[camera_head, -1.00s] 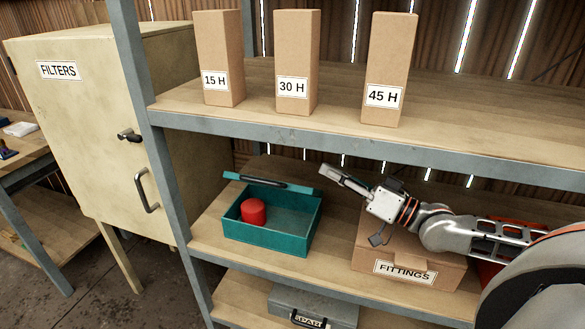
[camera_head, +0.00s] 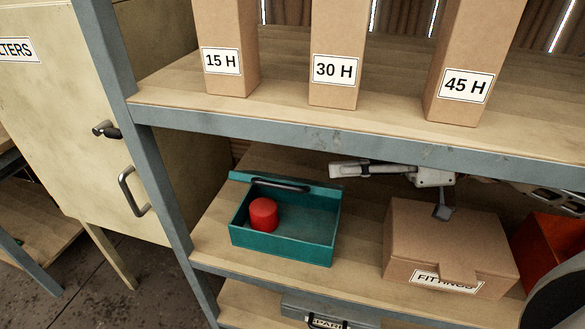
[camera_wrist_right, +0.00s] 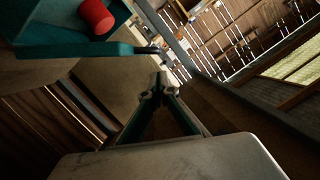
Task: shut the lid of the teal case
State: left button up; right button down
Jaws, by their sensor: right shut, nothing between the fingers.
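The teal case (camera_head: 283,247) stands open on the middle shelf. Its lid (camera_head: 322,191) is raised along the back edge, seen almost edge-on, with a dark handle (camera_head: 281,184). A red cylinder (camera_head: 263,214) stands inside the case. My right gripper (camera_head: 334,169) is shut and empty, its tips just behind and above the lid's right end; I cannot tell whether they touch. My left gripper is out of view.
The upper shelf edge (camera_head: 330,142) runs close above my right gripper. A cardboard FITTINGS box (camera_head: 430,245) sits right of the case, under my arm, with a red-orange bin (camera_head: 552,240) beyond. A shelf post (camera_head: 150,160) stands left. Bare shelf lies between case and box.

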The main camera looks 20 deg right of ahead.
jog(key=p+x, duration=0.3)
jog(key=x, duration=0.7)
dwell(0.5)
jog(key=shift+w+d, duration=0.1)
